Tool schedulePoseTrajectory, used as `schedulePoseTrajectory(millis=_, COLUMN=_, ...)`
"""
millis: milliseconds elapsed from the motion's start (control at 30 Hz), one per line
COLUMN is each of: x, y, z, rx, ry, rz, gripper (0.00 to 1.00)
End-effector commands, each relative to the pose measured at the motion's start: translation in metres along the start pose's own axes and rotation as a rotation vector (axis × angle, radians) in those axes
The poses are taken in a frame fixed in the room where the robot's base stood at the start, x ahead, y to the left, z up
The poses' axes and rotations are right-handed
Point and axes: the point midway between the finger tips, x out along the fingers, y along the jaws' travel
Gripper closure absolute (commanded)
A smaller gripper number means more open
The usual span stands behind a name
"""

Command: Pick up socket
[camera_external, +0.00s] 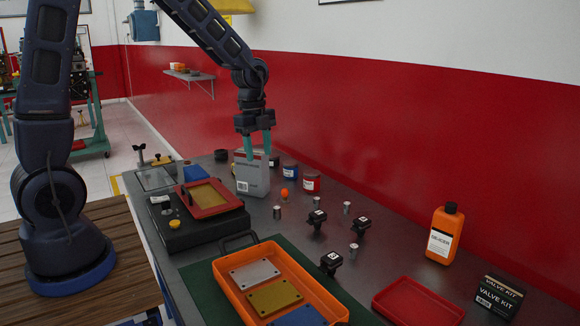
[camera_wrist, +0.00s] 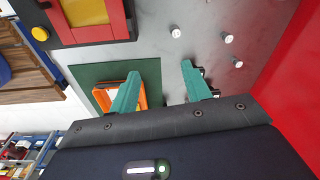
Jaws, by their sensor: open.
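Several small silver cylinders that look like sockets stand on the grey bench top. One socket (camera_external: 277,213) is at the left, others (camera_external: 316,203) (camera_external: 347,208) stand farther right, and one (camera_external: 353,251) is nearer the camera. In the wrist view, small sockets (camera_wrist: 176,33) (camera_wrist: 228,38) (camera_wrist: 237,62) stand on the grey surface beyond the fingers. My gripper (camera_external: 258,156) has its teal fingers apart with nothing between them. It is raised above the bench at the back, in line with a grey canister. It also shows in the wrist view (camera_wrist: 157,72).
Black fittings (camera_external: 317,219) sit among the sockets. An orange tray (camera_external: 227,276), red tray (camera_external: 418,304), de-icer bottle (camera_external: 444,234) and valve kit box (camera_external: 498,297) stand farther forward.

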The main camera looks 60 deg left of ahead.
Motion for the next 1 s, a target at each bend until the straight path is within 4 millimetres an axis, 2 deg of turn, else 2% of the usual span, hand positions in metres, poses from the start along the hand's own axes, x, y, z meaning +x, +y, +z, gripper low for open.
schedulePoseTrajectory(millis=33, x=0.015, y=-0.007, z=0.001, rx=0.04, ry=0.008, rz=0.017, gripper=0.52)
schedulePoseTrajectory(millis=100, x=0.032, y=-0.016, z=0.001, rx=0.103, ry=0.02, rz=0.032, gripper=0.52)
schedulePoseTrajectory(millis=300, x=0.075, y=-0.035, z=0.003, rx=0.255, ry=0.055, rz=0.066, gripper=0.52)
schedulePoseTrajectory(millis=533, x=0.098, y=-0.043, z=0.004, rx=0.336, ry=0.076, rz=0.078, gripper=0.52)
schedulePoseTrajectory(millis=900, x=0.143, y=-0.04, z=0.001, rx=0.341, ry=0.078, rz=0.079, gripper=0.52)
schedulePoseTrajectory(millis=1000, x=0.151, y=-0.039, z=0.0, rx=0.341, ry=0.078, rz=0.079, gripper=0.52)
